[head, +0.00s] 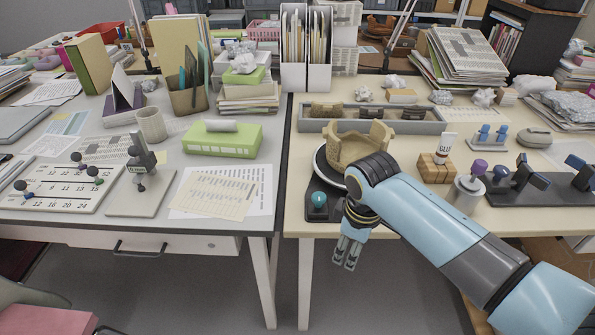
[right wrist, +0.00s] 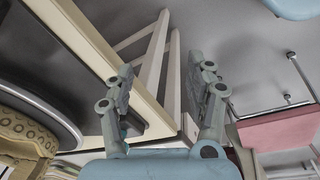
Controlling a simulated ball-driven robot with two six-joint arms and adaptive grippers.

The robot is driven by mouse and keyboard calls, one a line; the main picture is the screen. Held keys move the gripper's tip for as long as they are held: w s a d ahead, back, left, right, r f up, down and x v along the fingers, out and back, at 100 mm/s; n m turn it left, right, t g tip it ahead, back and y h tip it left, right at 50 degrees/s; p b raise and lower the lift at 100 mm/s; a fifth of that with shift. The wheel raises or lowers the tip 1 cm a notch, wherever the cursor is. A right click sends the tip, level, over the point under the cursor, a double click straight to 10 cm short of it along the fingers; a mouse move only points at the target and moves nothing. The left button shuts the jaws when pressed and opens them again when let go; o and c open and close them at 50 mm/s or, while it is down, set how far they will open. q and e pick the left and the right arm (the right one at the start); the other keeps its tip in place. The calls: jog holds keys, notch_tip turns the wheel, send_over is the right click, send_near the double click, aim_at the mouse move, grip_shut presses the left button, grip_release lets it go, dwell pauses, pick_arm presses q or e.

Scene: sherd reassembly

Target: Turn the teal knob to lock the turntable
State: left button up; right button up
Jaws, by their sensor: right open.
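The teal knob (head: 319,200) stands on a dark base plate at the front edge of the right table. Just behind it is the turntable (head: 323,173), a round disc partly hidden by my right arm. A tan, partly rebuilt pot (head: 350,147) sits on the disc. My right gripper (head: 347,254) points down past the table's front edge, right of and lower in the picture than the knob. My left gripper is not in view.
A long grey tray (head: 371,126) with sherds lies behind the pot. A wooden block with a glue tube (head: 447,146) and a grey canister (head: 466,190) stand right of my arm. A gap separates this table from the left desk. Table left of the knob is clear.

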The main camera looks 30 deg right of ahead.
aim_at(319, 196)
jog(key=w+r+n+g+p, duration=0.1)
jog(key=w+r+n+p, duration=0.35)
jog(key=w+r, duration=0.95)
jog(key=shift+n+y, duration=0.3)
jog(key=shift+n, duration=0.25)
jog(key=f+b, duration=0.1)
jog(key=f, duration=0.2)
jog(key=s+f, duration=0.1)
jog(key=f, duration=0.2)
jog(key=f+b, duration=0.1)
jog(key=f, duration=0.2)
jog(key=shift+s+f+b, duration=0.15)
jog(key=shift+f+b, duration=0.2)
jog(key=shift+f, duration=0.05)
jog(key=shift+c, duration=0.3)
grip_shut()
